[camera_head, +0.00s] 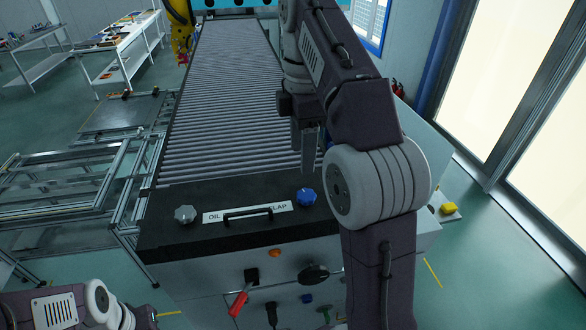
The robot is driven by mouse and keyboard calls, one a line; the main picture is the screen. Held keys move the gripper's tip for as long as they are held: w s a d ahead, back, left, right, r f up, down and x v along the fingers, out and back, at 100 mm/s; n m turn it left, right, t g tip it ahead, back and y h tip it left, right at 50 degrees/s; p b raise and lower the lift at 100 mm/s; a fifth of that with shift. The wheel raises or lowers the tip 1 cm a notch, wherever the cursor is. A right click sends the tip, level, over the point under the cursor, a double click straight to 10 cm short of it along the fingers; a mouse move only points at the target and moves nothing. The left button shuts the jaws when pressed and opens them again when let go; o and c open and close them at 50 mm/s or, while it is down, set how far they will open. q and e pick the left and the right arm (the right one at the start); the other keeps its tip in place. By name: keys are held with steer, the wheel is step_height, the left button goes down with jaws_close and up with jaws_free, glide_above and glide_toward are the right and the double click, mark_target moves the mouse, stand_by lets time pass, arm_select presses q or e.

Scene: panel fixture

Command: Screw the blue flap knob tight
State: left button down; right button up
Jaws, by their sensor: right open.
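The blue flap knob (307,197) sits on the right part of the dark top panel (172,235), at the right end of the white label strip (219,215). My right gripper (307,165) points down just behind and above the knob, with its fingers apart from it as far as I can tell. It is open and holds nothing that I can see. My right arm covers the panel's right edge. My left arm shows only at the lower left, and its gripper is outside the view.
A grey knob (186,214) sits at the label's left end, and a black handle (248,213) crosses the label. A red-handled lever (238,303) and a black knob (314,273) are on the front face. A roller conveyor (225,100) runs back behind the panel.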

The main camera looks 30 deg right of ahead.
steer(key=b, duration=0.3)
glide_above(306, 194)
steer(key=s, duration=0.2)
step_height(306, 194, down, 3)
steer(key=shift+w+f, duration=0.1)
steer(key=w+f, duration=0.1)
steer(key=w+f+b, duration=0.1)
steer(key=f, duration=0.3)
steer(key=shift+w+f, duration=0.15)
steer(key=shift+w, duration=0.25)
steer(key=shift+s, duration=0.85)
steer(key=shift+c, duration=1.2)
steer(key=shift+w, duration=0.4)
jaws_close()
arm_select(q)
steer(key=s+f, duration=0.1)
steer(key=f, duration=0.1)
steer(key=s+f, duration=0.1)
steer(key=f, duration=0.1)
steer(key=shift+s, duration=0.1)
arm_select(e)
steer(key=shift+s, duration=0.1)
